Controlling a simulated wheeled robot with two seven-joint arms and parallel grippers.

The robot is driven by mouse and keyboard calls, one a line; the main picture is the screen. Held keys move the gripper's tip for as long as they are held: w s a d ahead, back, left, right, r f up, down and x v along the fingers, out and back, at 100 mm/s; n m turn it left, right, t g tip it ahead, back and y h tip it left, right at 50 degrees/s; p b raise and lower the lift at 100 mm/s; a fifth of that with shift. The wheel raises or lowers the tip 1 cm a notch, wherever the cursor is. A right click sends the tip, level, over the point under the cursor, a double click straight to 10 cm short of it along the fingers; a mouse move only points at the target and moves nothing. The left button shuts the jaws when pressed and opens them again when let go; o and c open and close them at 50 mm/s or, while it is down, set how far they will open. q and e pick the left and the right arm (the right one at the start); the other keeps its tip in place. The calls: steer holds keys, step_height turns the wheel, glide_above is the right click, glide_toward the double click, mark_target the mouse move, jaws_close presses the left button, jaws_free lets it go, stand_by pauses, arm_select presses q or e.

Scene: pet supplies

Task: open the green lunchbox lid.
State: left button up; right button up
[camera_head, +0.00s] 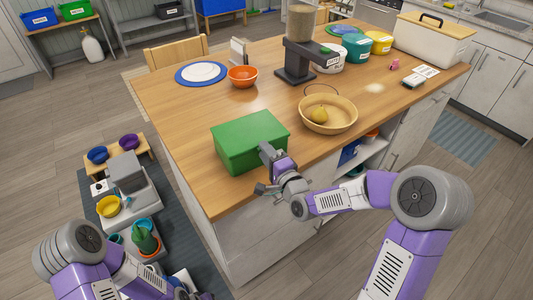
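The green lunchbox (240,139) sits near the front left edge of the wooden table, and its lid looks shut. My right gripper (262,171) is at the box's front right corner, with its fingers spread apart, one up by the lid edge and one lower near the table edge. It looks empty. I cannot tell whether it touches the box. The gripper hides part of the box's right front side. My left arm is low at the left, and its gripper (187,289) is only partly visible at the bottom edge, so its fingers are unclear.
An orange bowl (242,76), blue-rimmed plate (201,73) and dark dispenser (295,74) stand behind. The table's left part is clear. A low bench holds bowls (108,207) at the left.

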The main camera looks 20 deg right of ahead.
steer(key=shift+c, duration=0.5)
jaws_close()
stand_by(0.8)
